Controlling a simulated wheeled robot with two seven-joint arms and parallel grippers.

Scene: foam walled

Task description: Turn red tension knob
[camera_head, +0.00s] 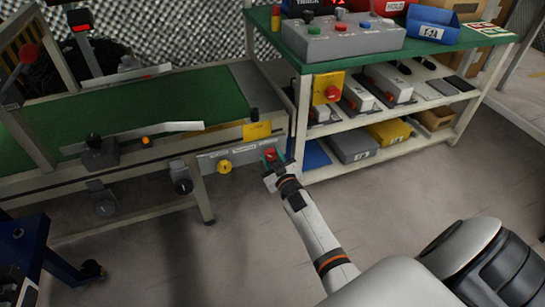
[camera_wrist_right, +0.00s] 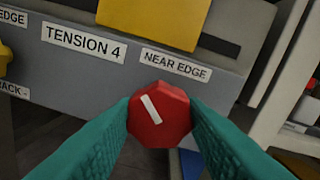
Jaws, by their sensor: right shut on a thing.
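The red tension knob (camera_wrist_right: 158,114) sits between the teal fingers of my right gripper (camera_wrist_right: 160,122) in the wrist view, on a grey panel (camera_wrist_right: 90,75). Its white pointer mark is tilted, with its top end to the left. Labels above it read "TENSION 4" (camera_wrist_right: 83,43) and "NEAR EDGE" (camera_wrist_right: 175,65). In the head view the knob (camera_head: 271,154) shows small at the panel's right end. My right gripper (camera_head: 274,161) reaches it from the front and is shut on it. My left gripper is not in view.
A yellow knob (camera_head: 224,166) is on the same panel to the left. A yellow plate (camera_head: 257,131) is above the panel. The green conveyor belt (camera_head: 150,105) runs left. A shelf bench (camera_head: 420,120) stands right. Floor in front is clear.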

